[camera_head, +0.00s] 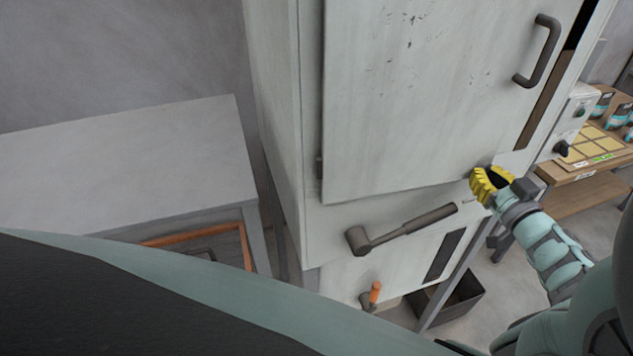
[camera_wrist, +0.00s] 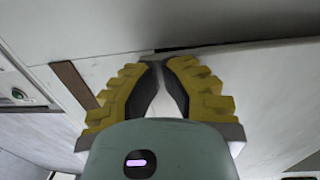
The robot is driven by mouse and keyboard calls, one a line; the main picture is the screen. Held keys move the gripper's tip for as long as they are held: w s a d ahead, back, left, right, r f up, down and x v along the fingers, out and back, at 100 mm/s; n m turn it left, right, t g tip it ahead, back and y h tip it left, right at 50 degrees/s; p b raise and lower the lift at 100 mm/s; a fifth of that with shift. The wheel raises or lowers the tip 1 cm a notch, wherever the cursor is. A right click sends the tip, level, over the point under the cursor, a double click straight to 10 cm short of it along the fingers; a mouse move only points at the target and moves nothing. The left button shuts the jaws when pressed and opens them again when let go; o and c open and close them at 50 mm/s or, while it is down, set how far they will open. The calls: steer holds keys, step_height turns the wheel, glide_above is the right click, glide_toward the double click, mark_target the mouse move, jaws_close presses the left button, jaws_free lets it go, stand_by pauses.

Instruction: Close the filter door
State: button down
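The filter door (camera_head: 425,90) is a large scuffed light-grey panel on the front of a tall cabinet, with a dark handle (camera_head: 540,50) near its right edge. It stands ajar: a dark gap and a brown strip (camera_head: 543,100) show along its right side. My gripper (camera_head: 487,186), with yellow ribbed fingers, is at the door's lower right corner. In the wrist view, the fingertips (camera_wrist: 162,60) are nearly together with nothing visible between them, close to the door's edge (camera_wrist: 265,95). Whether they touch the door I cannot tell.
Below the door are a dark lever (camera_head: 405,230) and an orange-handled valve (camera_head: 374,293). A control box (camera_head: 572,120) and a wooden bench (camera_head: 590,160) stand to the right. A grey table (camera_head: 120,160) is at the left. A dark bin (camera_head: 455,300) sits on the floor.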

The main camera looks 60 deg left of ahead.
steer(key=shift+b+x, duration=0.4)
steer(key=shift+x, duration=0.75)
steer(key=shift+a+f, duration=0.15)
steer(key=shift+a, duration=0.05)
steer(key=shift+f, duration=0.1)
